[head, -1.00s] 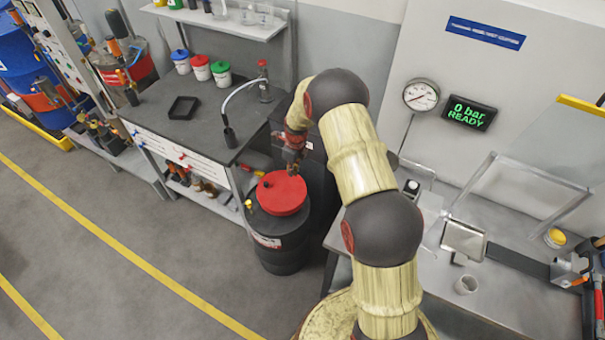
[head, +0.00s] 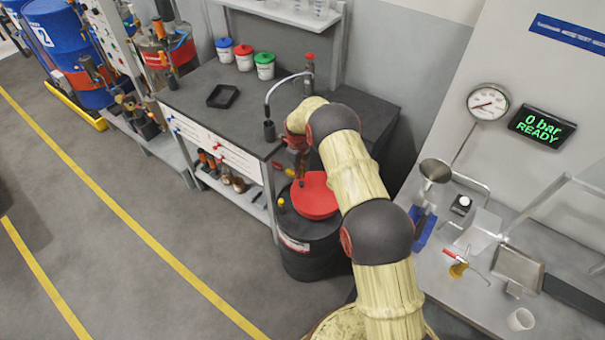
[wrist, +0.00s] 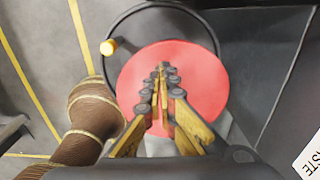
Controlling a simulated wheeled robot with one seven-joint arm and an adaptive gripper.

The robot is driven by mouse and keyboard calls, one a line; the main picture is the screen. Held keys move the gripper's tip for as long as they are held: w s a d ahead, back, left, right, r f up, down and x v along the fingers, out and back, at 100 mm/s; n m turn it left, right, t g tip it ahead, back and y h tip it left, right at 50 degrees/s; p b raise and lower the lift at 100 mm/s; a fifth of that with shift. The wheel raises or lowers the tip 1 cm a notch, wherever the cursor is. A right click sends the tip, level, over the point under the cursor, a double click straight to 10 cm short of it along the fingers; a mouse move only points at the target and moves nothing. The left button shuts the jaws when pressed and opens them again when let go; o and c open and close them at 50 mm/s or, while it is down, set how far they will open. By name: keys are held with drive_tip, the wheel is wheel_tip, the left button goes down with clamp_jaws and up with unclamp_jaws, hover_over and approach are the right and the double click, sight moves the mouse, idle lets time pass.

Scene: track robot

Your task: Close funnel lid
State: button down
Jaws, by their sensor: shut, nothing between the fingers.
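A round red lid (head: 318,198) lies about flat on top of a black drum (head: 305,258) beside the workbench. In the wrist view the red lid (wrist: 205,75) fills the middle, with a dark ring around its far side and a yellow knob (wrist: 108,47) at upper left. I cannot tell if the lid is fully seated. My gripper (head: 299,176) is over the lid's upper left edge in the head view. In the wrist view its fingers (wrist: 163,72) are together and empty, pointing across the lid. Whether they touch it is unclear.
The dark workbench (head: 225,95) stands left of and behind the drum, with a black tray (head: 222,96) and lidded pots on it. A grey table (head: 450,275) with a gauge and display behind it is at right. The floor at left is clear.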

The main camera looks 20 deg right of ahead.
sight(298, 186)
drive_tip(key=shift+w+a+f+b, duration=0.1)
drive_tip(key=shift+w+f+b, duration=0.1)
drive_tip(key=shift+f+b, duration=0.3)
drive_tip(key=shift+w+a+f+g+h+b, duration=0.15)
drive_tip(key=shift+f+b, duration=0.1)
drive_tip(key=shift+f, duration=0.15)
drive_tip(key=shift+w+a+f+g+h+b, duration=0.1)
drive_tip(key=shift+f+g+b, duration=0.15)
drive_tip(key=shift+f, duration=0.15)
drive_tip(key=shift+w+a+f+g+h+b, duration=0.15)
drive_tip(key=shift+f+b, duration=0.1)
drive_tip(key=shift+f, duration=0.15)
drive_tip(key=shift+r, duration=0.1)
